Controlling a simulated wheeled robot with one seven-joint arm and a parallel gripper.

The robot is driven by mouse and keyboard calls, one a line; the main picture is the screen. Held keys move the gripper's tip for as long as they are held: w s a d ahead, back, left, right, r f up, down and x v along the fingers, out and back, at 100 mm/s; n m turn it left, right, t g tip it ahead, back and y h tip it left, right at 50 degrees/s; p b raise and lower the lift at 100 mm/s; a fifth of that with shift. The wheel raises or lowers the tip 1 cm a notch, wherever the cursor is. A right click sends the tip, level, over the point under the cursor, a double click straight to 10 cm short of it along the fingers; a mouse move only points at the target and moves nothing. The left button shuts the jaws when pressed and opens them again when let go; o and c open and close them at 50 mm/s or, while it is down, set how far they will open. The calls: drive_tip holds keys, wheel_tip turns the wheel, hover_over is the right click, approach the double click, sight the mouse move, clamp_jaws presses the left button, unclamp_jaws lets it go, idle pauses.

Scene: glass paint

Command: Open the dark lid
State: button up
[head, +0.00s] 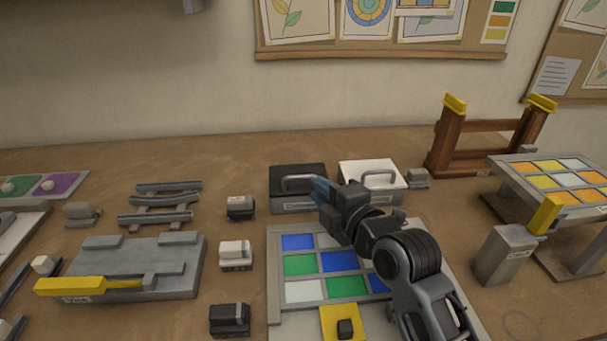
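The dark lid (293,173) tops a low grey box at the back middle of the table in the head view.
A matching box with a white lid (368,168) stands close on the right, partly behind my arm. A panel of coloured glass squares (275,290) lies in front. Small dark and white blocks (236,254) stand left. A wooden stand (450,140) with yellow caps is at back right.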

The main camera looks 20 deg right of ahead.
sight(307, 193)
drive_tip(key=w, duration=0.3)
drive_tip(key=w+f+p, duration=0.1)
drive_tip(key=w, duration=0.1)
drive_tip(key=shift+w+a, duration=0.25)
drive_tip(key=shift+w, duration=0.1)
clamp_jaws()
idle(1.2)
